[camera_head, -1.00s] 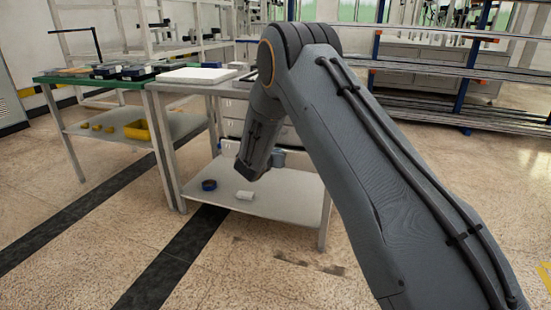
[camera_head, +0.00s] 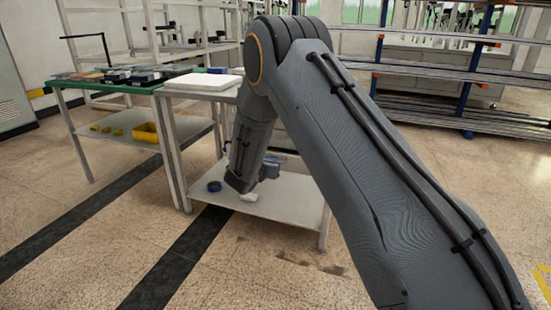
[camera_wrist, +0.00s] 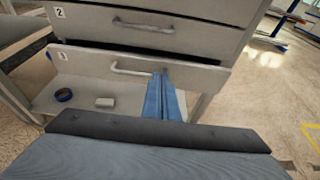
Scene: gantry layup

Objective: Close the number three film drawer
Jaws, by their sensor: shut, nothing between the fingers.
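The number three film drawer (camera_wrist: 90,62) is the light grey lower drawer in the wrist view, marked "3" at its left, with a silver bar handle (camera_wrist: 130,70). My gripper (camera_wrist: 160,74) is shut and empty, its blue fingers pointing at this drawer's front just right of the handle. The tips look at or very near the front; contact is unclear. A dark line runs between this drawer and drawer two (camera_wrist: 100,22); how far drawer three stands out is hard to tell. In the head view my arm hides the drawers.
Below the drawers is a shelf (camera_head: 285,205) with a blue ring (camera_head: 214,186) and a small white block (camera_head: 249,197). A green-topped table (camera_head: 90,83) with a yellow bin (camera_head: 146,132) underneath stands at left. Open floor lies in front.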

